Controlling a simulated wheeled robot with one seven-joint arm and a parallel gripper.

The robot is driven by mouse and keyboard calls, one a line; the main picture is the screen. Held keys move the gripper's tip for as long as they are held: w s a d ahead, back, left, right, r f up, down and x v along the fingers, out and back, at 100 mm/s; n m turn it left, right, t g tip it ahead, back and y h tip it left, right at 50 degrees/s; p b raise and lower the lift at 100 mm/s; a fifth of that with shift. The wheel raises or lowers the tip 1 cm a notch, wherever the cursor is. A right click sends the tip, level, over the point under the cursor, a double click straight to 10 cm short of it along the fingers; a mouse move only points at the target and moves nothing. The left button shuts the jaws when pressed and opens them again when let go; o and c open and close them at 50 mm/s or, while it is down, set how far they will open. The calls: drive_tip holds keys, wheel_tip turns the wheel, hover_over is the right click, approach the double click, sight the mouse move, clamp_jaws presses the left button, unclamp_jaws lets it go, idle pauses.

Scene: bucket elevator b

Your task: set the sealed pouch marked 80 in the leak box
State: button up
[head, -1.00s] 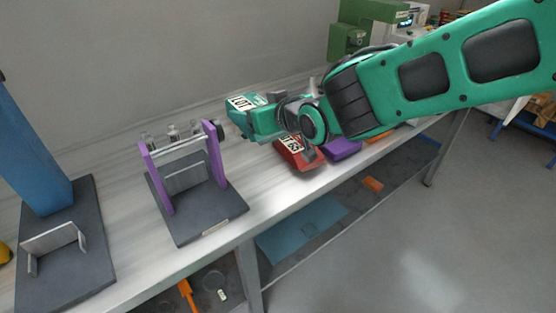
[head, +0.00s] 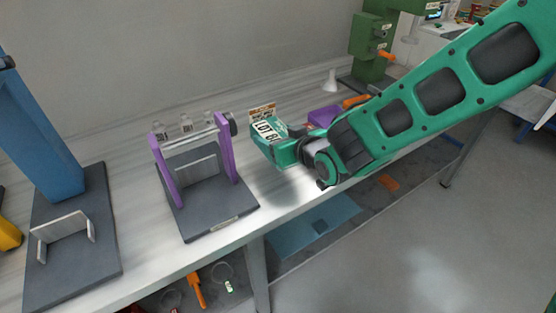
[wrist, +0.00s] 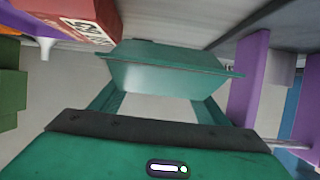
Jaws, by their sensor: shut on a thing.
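My gripper (wrist: 165,108) is shut on a teal, flat-topped pack (wrist: 168,75), which spans the space between the two fingers in the wrist view. In the head view the pack (head: 257,147) is held at the end of my arm, right of the purple-posted stand and apart from it. I cannot make out the number 80 on anything. I cannot tell which thing is the leak box.
A red box (wrist: 75,15) with a label lies beyond the pack. A purple box (head: 322,115), a white cone (head: 330,82) and a green machine (head: 372,45) stand farther right. A blue column (head: 40,135) stands left.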

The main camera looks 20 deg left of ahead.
drive_tip(key=shift+f, duration=3.4)
drive_tip(key=shift+f, duration=0.1)
drive_tip(key=o, duration=0.8)
drive_tip(key=shift+o, duration=0.2)
drive_tip(key=shift+f, duration=0.1)
drive_tip(key=v, duration=1.1)
drive_tip(key=shift+w+r, duration=0.1)
drive_tip(key=shift+r, duration=0.1)
